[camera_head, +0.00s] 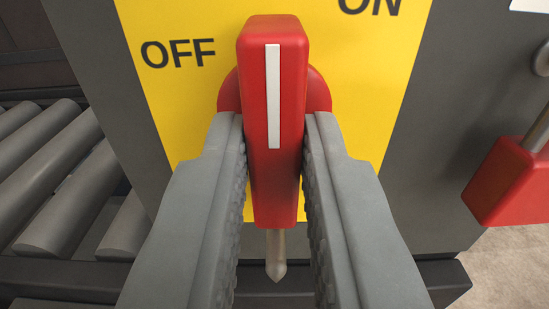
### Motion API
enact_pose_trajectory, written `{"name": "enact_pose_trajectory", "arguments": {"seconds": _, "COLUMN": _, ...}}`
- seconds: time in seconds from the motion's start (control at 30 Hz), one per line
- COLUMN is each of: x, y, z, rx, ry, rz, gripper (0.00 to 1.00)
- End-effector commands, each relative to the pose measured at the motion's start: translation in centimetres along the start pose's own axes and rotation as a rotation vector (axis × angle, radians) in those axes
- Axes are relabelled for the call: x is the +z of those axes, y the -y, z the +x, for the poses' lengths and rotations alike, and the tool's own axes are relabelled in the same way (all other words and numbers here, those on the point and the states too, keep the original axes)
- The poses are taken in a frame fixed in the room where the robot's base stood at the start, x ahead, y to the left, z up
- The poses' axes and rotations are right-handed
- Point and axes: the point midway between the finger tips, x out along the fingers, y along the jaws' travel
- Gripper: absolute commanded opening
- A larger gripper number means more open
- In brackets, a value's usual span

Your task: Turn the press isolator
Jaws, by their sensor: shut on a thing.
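The press isolator has a red handle (257,110) with a white stripe, on a round red base (319,92) in front of a yellow plate (375,70). The plate reads OFF at the upper left and ON at the upper right. The handle stands nearly upright in the picture, its stripe pointing up between the two words and leaning slightly left. My gripper (276,150) is shut on the handle, one grey finger on each side. The fingers hide part of the base and the lower plate.
A grey panel (450,130) carries the plate. A red block (510,182) with a metal rod hangs at the right. Grey rollers (65,195) lie at the left. A pointed metal rod (275,258) shows below the handle. A dark ledge runs along the bottom.

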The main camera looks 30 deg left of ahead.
Motion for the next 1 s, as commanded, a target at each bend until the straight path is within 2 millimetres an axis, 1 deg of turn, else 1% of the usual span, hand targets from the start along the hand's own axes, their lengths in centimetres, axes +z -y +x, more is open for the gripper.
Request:
{"name": "enact_pose_trajectory", "arguments": {"seconds": 0.27, "x": 0.2, "y": 0.0, "z": -0.1, "rx": 0.0, "ry": 0.003, "rz": 0.002, "gripper": 0.0}}
{"name": "enact_pose_trajectory", "arguments": {"seconds": 0.3, "x": 0.2, "y": 0.0, "z": -0.1, "rx": 0.0, "ry": 0.003, "rz": 0.002, "gripper": 0.21}}
{"name": "enact_pose_trajectory", "arguments": {"seconds": 0.33, "x": 0.2, "y": 0.0, "z": -0.1, "rx": 0.0, "ry": 0.003, "rz": 0.002, "gripper": 0.25}}
{"name": "enact_pose_trajectory", "arguments": {"seconds": 0.6, "x": 0.1, "y": 0.0, "z": -0.1, "rx": 0.0, "ry": 0.001, "rz": 0.0, "gripper": 0.25}}
{"name": "enact_pose_trajectory", "arguments": {"seconds": 0.73, "x": 0.0, "y": 0.0, "z": -0.7, "rx": 0.001, "ry": 0.0, "rz": -0.001, "gripper": 0.25}}
{"name": "enact_pose_trajectory", "arguments": {"seconds": 0.87, "x": 0.0, "y": -0.1, "z": -2.5, "rx": 0.003, "ry": 0.001, "rz": 0.0, "gripper": 0.25}}
{"name": "enact_pose_trajectory", "arguments": {"seconds": 1.0, "x": 0.0, "y": -0.1, "z": -5.2, "rx": 0.004, "ry": 0.0, "rz": 0.0, "gripper": 0.25}}
